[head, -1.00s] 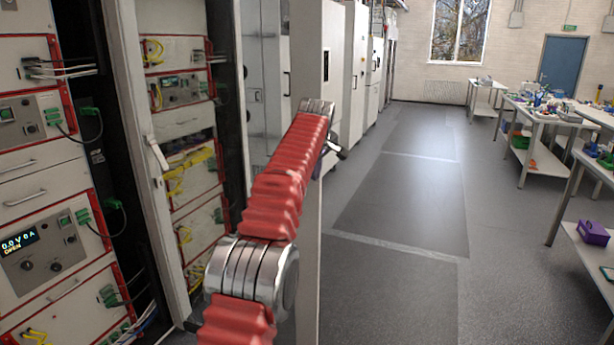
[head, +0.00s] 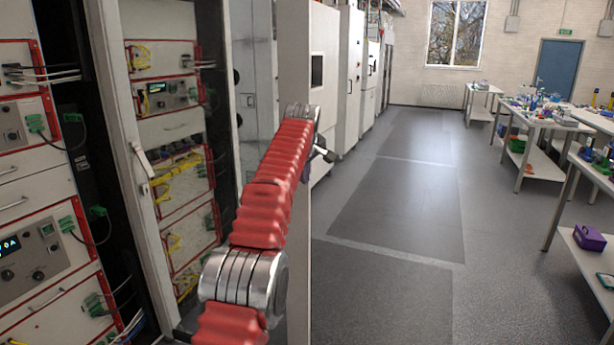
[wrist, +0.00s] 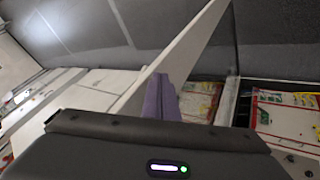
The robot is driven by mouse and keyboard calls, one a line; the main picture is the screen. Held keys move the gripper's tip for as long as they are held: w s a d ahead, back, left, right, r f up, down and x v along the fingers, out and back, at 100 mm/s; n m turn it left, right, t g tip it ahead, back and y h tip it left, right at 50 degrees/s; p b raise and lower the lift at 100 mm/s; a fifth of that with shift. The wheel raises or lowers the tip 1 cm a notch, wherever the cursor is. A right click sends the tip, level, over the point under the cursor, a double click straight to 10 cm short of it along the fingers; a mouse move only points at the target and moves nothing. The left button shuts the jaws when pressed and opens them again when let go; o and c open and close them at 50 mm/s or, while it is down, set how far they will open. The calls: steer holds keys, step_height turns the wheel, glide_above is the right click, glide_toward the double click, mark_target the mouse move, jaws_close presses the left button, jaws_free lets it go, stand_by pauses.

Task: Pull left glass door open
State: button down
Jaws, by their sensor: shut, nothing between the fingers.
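A white-framed glass door with a pale lever handle (head: 143,160) stands at the left in the head view. Instruments with red edges and yellow cables show in its panel (head: 172,130). A second tall white panel edge (head: 296,240) stands to its right, beside my arm. In the wrist view my purple gripper fingers (wrist: 160,97) are shut and empty. They are close beside a long white panel (wrist: 178,52); I cannot tell whether they touch it.
Open racks with red-edged instruments (head: 40,250) and cables stand at the far left. White cabinets (head: 350,75) line the wall ahead. The dark floor (head: 390,230) in the middle is clear. Cluttered benches (head: 545,120) and a purple box (head: 590,238) are at the right.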

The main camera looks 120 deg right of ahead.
steer(key=shift+w+a, duration=0.1)
steer(key=shift+w, duration=0.05)
steer(key=w+a+r, duration=0.3)
steer(key=a+r, duration=0.4)
steer(key=a, duration=0.1)
steer(key=shift+a+r, duration=0.35)
steer(key=shift+r, duration=0.05)
stand_by(0.5)
stand_by(0.6)
